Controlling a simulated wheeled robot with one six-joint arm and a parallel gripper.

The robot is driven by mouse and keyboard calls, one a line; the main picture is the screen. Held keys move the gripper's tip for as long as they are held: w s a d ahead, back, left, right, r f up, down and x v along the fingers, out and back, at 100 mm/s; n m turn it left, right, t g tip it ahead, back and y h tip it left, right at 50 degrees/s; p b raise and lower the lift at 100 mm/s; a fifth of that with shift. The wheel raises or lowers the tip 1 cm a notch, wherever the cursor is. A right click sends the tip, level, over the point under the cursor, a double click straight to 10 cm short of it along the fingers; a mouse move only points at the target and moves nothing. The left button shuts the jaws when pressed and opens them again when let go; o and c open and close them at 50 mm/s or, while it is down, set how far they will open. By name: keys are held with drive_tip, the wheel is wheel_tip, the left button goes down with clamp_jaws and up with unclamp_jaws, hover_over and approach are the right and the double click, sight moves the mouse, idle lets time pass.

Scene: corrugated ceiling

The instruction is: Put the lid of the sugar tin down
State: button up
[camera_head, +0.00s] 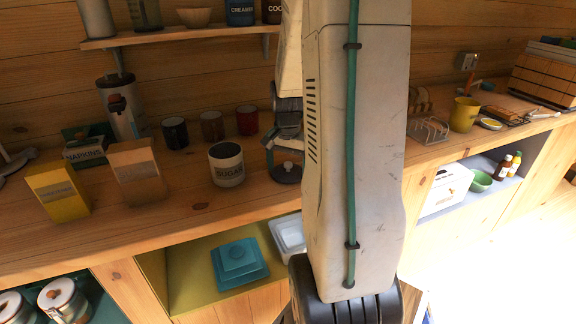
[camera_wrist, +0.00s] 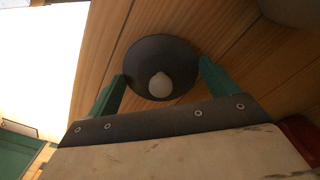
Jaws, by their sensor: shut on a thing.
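The sugar tin (camera_head: 227,168) is a cream canister marked SUGAR, standing upright on the wooden counter with its dark top uncovered. My gripper (camera_head: 284,152) is just right of the tin, low over the counter, pointing down. It is shut on the lid (camera_head: 287,178), a dark round disc with a pale knob. In the wrist view the lid (camera_wrist: 146,52) sits between the two green fingers of my gripper (camera_wrist: 162,72), over wooden boards. I cannot tell whether the lid touches the counter.
Dark and red mugs (camera_head: 247,120) stand behind the tin. A brown box (camera_head: 136,172) and yellow box (camera_head: 58,190) stand to the left. A toast rack (camera_head: 431,130) and yellow cup (camera_head: 464,114) are to the right. Bare counter (camera_head: 190,218) lies in front of the tin.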

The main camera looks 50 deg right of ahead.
drive_tip(key=shift+f, duration=0.2)
drive_tip(key=o, duration=0.8)
drive_tip(key=shift+r, duration=0.15)
